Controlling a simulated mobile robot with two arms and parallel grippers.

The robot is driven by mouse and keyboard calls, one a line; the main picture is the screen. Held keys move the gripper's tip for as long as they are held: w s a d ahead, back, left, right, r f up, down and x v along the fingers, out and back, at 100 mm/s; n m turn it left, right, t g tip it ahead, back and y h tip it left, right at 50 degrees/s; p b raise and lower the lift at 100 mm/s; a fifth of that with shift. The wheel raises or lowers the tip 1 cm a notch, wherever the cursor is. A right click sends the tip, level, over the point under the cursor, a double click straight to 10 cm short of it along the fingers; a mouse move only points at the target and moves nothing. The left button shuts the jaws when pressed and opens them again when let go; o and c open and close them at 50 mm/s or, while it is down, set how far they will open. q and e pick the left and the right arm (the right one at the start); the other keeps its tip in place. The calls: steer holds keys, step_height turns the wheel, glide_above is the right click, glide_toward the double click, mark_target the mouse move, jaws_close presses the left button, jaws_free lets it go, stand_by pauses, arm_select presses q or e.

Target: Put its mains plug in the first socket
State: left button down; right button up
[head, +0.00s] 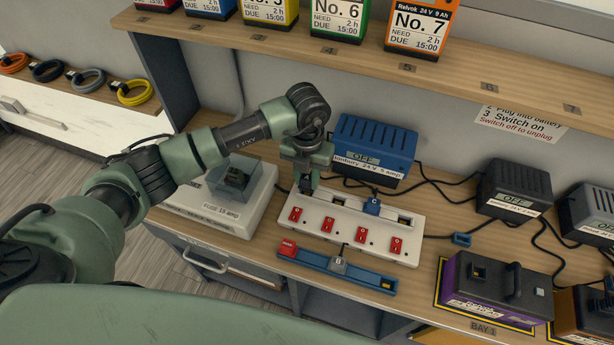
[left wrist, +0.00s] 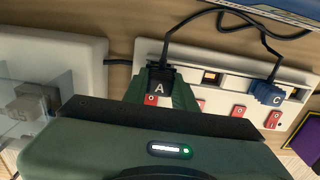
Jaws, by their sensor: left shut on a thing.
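My left gripper (head: 306,186) is over the left end of a white socket strip (head: 330,232), pointing down. It is shut on a black plug marked A (left wrist: 160,84), which sits at the first socket position. I cannot tell whether the plug is fully seated. Its cable loops up and right in the left wrist view. The strip also shows in the left wrist view (left wrist: 232,62), with red switches. An empty socket (left wrist: 211,76) lies right of plug A, then a blue plug C (left wrist: 267,94). A blue charger (head: 375,145) labelled OFF stands behind the strip. My right gripper is not in view.
A blue strip (head: 310,262) with a grey plug B (head: 339,265) lies in front. A white fuse box (head: 225,205) stands left. A shelf (head: 440,75) overhangs behind.

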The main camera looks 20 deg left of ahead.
arm_select(q)
steer(key=shift+f+b, duration=0.7)
steer(key=shift+f, duration=0.2)
steer(key=c, duration=1.1)
jaws_free()
steer(key=shift+o, duration=0.2)
steer(key=shift+r, duration=0.1)
step_height(320, 180, up, 8)
steer(key=shift+f+b, duration=0.2)
steer(key=shift+b, duration=0.7)
